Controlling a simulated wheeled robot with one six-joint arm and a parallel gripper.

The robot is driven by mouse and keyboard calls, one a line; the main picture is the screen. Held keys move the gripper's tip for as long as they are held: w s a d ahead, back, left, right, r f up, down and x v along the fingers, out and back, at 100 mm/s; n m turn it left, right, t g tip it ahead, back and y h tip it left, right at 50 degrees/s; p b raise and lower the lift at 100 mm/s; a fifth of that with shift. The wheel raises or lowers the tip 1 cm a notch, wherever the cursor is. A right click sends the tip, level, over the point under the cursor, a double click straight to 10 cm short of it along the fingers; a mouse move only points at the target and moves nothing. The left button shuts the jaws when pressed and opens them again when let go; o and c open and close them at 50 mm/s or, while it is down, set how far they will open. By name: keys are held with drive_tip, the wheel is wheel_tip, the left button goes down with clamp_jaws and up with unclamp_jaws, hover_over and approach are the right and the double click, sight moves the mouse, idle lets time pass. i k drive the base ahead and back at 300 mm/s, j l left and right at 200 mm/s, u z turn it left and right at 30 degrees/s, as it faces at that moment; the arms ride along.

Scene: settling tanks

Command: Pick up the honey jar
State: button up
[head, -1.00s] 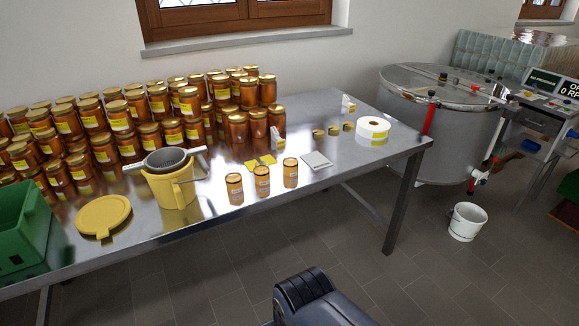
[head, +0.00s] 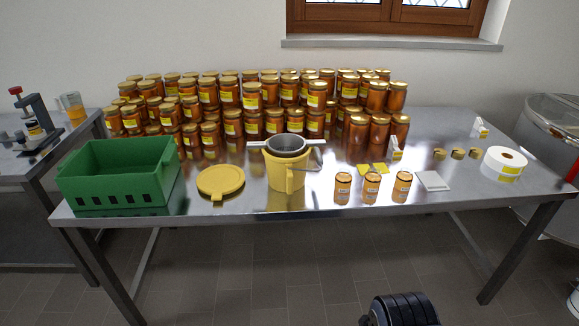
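Three small honey jars stand in a row near the front edge of the steel table: a left one (head: 343,188), a middle one (head: 371,187) and a right one (head: 402,186). Many larger honey jars (head: 250,96) with yellow labels stand massed along the back of the table, some on top of others. I cannot tell which jar the task means. A dark rounded part at the bottom edge is mine. My gripper's fingers are not visible.
The steel table (head: 240,202) also holds a green crate (head: 118,183), a yellow lid (head: 220,181), a yellow bucket with a strainer (head: 288,175), a white label roll (head: 503,163) and a white pad (head: 432,181). Floor in front is clear.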

sight(372, 180)
drive_tip(key=i+l, duration=0.1)
drive_tip(key=i, duration=0.45)
drive_tip(key=i+l, duration=0.1)
drive_tip(key=i, duration=0.45)
drive_tip(key=l+z, duration=0.05)
